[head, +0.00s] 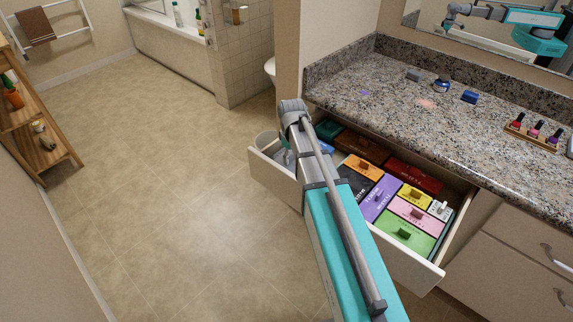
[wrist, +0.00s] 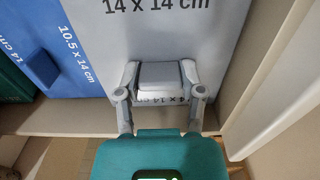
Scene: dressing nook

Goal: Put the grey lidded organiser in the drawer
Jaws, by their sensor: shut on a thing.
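The grey lidded organiser (wrist: 160,35) is marked 14 x 14 cm and fills the middle of the wrist view. My gripper (wrist: 160,75) is shut on the grey knob of its lid. The organiser is at the left end of the open drawer (head: 405,267), beside a blue lidded organiser (wrist: 68,60) and near the drawer's side wall. In the head view a small part of the grey organiser (head: 266,139) shows; my arm hides much of that corner. I cannot tell whether it rests on the drawer floor.
The drawer also holds several lidded boxes, including purple (head: 379,197), green (head: 404,235), pink (head: 412,213) and dark red (head: 413,175) ones. The granite counter (head: 440,105) above carries small items and a wooden nail polish rack (head: 533,138). Open floor lies to the left.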

